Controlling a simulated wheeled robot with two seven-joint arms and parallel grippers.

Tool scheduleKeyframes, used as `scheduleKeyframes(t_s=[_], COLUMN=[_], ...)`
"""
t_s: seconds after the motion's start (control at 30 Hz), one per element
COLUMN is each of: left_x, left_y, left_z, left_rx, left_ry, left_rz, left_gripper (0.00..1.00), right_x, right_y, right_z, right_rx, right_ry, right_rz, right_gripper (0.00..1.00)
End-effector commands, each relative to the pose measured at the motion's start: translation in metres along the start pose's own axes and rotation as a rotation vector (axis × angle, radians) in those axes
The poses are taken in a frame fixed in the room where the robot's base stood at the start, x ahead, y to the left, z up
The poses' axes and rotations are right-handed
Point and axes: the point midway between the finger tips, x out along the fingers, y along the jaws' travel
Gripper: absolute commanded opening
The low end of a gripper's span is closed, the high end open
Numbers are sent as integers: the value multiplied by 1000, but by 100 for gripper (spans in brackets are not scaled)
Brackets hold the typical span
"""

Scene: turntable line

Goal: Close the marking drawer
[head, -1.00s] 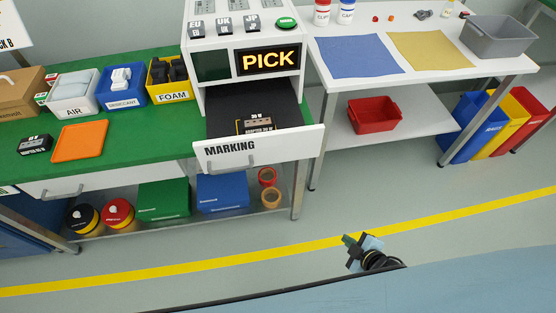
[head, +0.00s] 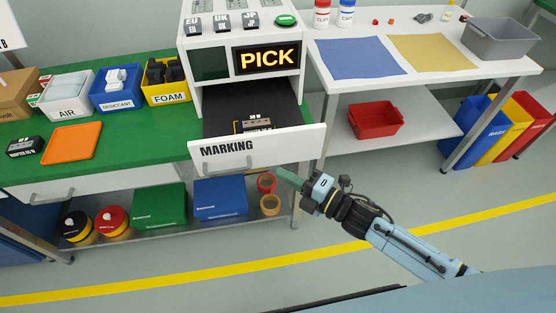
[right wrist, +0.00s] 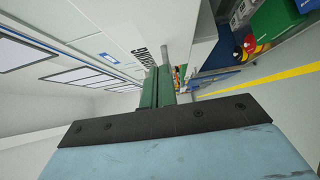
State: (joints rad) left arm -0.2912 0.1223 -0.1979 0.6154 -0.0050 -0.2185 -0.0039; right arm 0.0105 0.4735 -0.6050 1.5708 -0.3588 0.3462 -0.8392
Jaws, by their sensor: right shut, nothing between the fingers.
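The marking drawer (head: 300,143) is pulled out of the white cabinet under the lit PICK display. Its white front carries the word MARKING and a grey bar handle. A box labelled as an adapter (head: 256,125) lies inside on the dark drawer floor. My right gripper (head: 281,172) is shut and empty, its green fingers just in front of and below the right part of the drawer front. In the right wrist view the shut fingers (right wrist: 158,88) point toward the drawer front (right wrist: 187,35) and its handle; contact cannot be told. My left gripper is not in view.
A green bench with bins and an orange tray (head: 71,144) stands left. A lower shelf holds boxes and tape rolls (head: 270,206) near my right gripper. A white table (head: 440,77) with a red bin (head: 376,118) below stands right. The floor in front is clear.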

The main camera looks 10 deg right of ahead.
Motion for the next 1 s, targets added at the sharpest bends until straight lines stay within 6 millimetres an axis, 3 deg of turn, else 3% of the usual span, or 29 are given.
scheduleKeyframes(t_s=[0.1,0.3,1.0], left_x=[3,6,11], left_y=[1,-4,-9], left_z=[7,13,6], left_rx=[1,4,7], left_ry=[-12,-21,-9], left_rz=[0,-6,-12], left_gripper=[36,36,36], right_x=[24,40,52], right_y=[0,-1,-2], right_z=[4,22,34], right_rx=[-2,-1,0], right_ry=[-1,-2,-1], right_rz=[1,-1,-1], right_gripper=[0,0,0])
